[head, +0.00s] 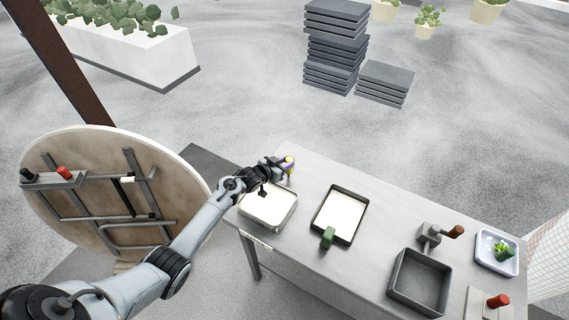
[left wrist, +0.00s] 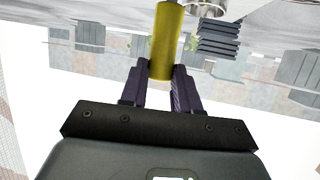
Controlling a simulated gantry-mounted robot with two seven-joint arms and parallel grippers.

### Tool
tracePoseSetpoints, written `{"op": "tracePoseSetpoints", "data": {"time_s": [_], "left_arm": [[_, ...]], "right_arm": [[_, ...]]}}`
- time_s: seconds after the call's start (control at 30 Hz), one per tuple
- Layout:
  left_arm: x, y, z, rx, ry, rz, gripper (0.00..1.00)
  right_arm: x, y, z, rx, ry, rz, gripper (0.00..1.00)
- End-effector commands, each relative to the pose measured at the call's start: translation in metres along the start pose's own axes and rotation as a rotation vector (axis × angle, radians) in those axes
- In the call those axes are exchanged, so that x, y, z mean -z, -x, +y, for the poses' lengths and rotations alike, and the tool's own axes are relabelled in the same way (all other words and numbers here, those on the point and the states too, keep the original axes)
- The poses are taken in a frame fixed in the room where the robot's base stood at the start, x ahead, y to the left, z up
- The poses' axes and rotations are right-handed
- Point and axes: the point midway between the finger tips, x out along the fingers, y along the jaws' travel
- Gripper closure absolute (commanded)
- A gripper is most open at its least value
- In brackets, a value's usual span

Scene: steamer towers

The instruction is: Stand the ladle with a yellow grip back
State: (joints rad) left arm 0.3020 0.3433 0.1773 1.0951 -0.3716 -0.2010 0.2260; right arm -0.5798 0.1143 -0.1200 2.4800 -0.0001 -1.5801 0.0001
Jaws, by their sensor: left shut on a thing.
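The ladle's yellow grip (left wrist: 166,42) stands between the two dark purple fingers of my left gripper (left wrist: 162,82) in the left wrist view. The fingers are shut on it. In the head view the left gripper (head: 287,168) is at the far left corner of the grey table (head: 385,220), with a bit of the yellow grip (head: 289,159) showing above it. The ladle's bowl cannot be made out in the head view. A shiny round metal piece (left wrist: 207,9) shows beside the grip in the left wrist view; I cannot tell what it belongs to. My right gripper is not in view.
A white-filled tray (head: 255,222) lies just below my left wrist. Beside it is another white-filled tray (head: 361,220) with a green-handled thing (head: 328,238). An empty dark tray (head: 420,278), a brown-handled tool (head: 454,232) and a plant tray (head: 497,250) stand to the right.

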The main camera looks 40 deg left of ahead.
Motion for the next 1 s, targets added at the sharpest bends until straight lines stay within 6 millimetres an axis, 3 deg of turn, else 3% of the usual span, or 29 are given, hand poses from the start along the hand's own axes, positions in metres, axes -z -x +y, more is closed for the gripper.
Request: {"op": "tracePoseSetpoints", "data": {"time_s": [0.1,1.0], "left_arm": [[0.0006,0.0000,-0.0003,0.000,0.000,0.001,0.56],[-0.0006,0.0000,0.0041,0.000,0.000,-0.001,0.56]], "right_arm": [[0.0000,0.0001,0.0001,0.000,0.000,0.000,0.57],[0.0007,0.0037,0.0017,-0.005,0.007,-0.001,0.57]]}}
